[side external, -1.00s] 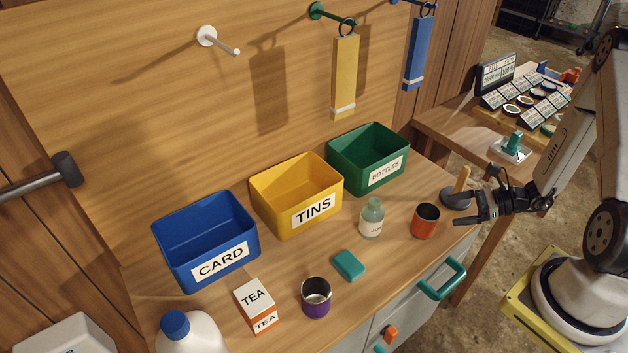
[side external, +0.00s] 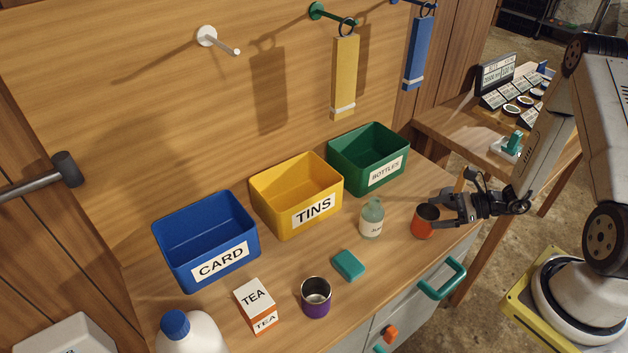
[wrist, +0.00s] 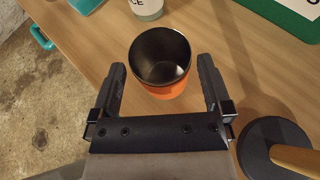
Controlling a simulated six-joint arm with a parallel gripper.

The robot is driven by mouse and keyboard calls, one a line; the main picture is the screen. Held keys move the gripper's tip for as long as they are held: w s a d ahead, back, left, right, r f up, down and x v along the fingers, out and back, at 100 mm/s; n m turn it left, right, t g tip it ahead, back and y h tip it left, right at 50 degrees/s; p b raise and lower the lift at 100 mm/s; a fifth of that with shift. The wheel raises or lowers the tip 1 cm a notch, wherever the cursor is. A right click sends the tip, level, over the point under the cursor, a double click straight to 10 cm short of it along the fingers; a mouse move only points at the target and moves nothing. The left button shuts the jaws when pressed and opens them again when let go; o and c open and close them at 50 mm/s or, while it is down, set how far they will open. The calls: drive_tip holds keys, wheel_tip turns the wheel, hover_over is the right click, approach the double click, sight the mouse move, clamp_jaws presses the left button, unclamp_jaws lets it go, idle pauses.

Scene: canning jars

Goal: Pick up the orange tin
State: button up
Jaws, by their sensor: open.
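The orange tin (side external: 422,226) stands upright on the worktop near its right end, open at the top with a dark inside. My gripper (side external: 436,209) is open and empty at the tin's right side in the side view, and its fingers partly cover the tin's rim there. In the wrist view the tin (wrist: 161,62) is just ahead of and partly between the two spread fingers of my gripper (wrist: 161,76). I see a gap between each finger and the tin. I cannot tell the exact height of the fingers against the rim.
A glass juice bottle (side external: 371,219) stands left of the tin. A dark round base with a wooden handle (wrist: 275,150) is close to my right finger. The yellow TINS bin (side external: 269,207), green bin (side external: 350,170) and blue bin (side external: 183,264) line the back. A teal block (side external: 348,265) lies in front.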

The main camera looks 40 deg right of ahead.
sight(428, 212)
drive_tip(key=shift+x, duration=1.45)
drive_tip(key=c, duration=1)
drive_tip(key=shift+o, duration=0.2)
drive_tip(key=shift+r, duration=0.2)
drive_tip(key=shift+r, duration=4.8)
